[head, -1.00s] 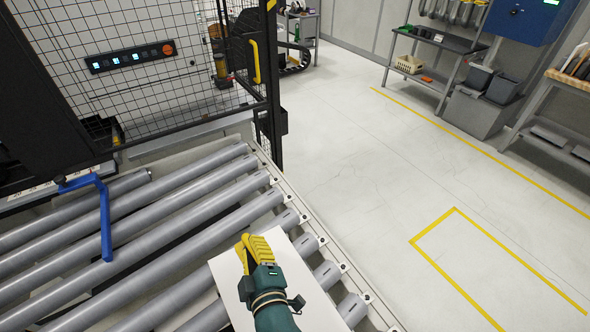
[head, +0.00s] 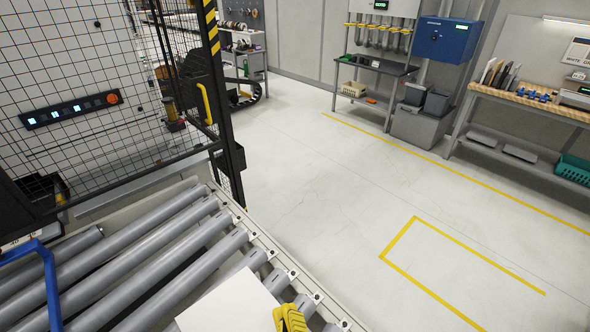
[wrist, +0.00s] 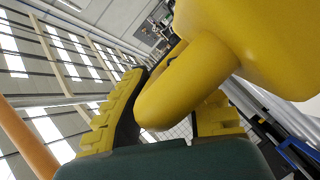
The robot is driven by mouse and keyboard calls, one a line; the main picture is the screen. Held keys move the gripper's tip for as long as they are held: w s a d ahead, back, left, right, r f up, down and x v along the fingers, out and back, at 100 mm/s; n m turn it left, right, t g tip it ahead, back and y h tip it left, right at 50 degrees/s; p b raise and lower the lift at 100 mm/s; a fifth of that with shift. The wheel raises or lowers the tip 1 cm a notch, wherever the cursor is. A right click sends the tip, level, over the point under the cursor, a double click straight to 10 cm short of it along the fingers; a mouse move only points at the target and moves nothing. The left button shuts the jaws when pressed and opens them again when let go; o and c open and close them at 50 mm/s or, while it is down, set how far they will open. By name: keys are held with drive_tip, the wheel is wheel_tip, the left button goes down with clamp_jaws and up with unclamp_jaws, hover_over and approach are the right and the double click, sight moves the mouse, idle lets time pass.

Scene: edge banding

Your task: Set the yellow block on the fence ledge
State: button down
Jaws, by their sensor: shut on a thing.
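My gripper (head: 290,318) shows at the bottom edge of the head view, with one yellow ribbed finger visible beside a white panel. In the wrist view its two ribbed fingers (wrist: 163,120) are shut on a smooth yellow thing with a rounded end, which I take to be the yellow block (wrist: 215,60). The block fills the upper right of that view. In the head view I cannot make it out apart from the finger. A mesh fence (head: 95,110) stands at the left. I cannot tell for sure which part is its ledge.
The white panel (head: 235,305) lies on the grey rollers (head: 150,250). A blue bent handle (head: 50,290) stands at the left. A black post with striped tape (head: 215,60) ends the fence. Open floor (head: 310,200) lies right of the conveyor, with shelves and a workbench (head: 540,105) beyond.

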drive_tip(key=a+r+y+p, duration=0.1)
drive_tip(key=p, duration=0.1)
drive_tip(key=shift+s+a+r+n+p, duration=0.1)
drive_tip(key=shift+s+r+n+p, duration=0.1)
drive_tip(key=shift+s+n+p, duration=0.2)
drive_tip(key=s+d+r+m+h+p, duration=0.1)
drive_tip(key=s+p, duration=0.8)
drive_tip(key=p, duration=0.9)
wheel_tip(320, 180, up, 3)
drive_tip(key=shift+s+d+f+m+h, duration=0.1)
drive_tip(key=shift+s+d+m+h, duration=0.15)
drive_tip(key=shift+d+h, duration=0.3)
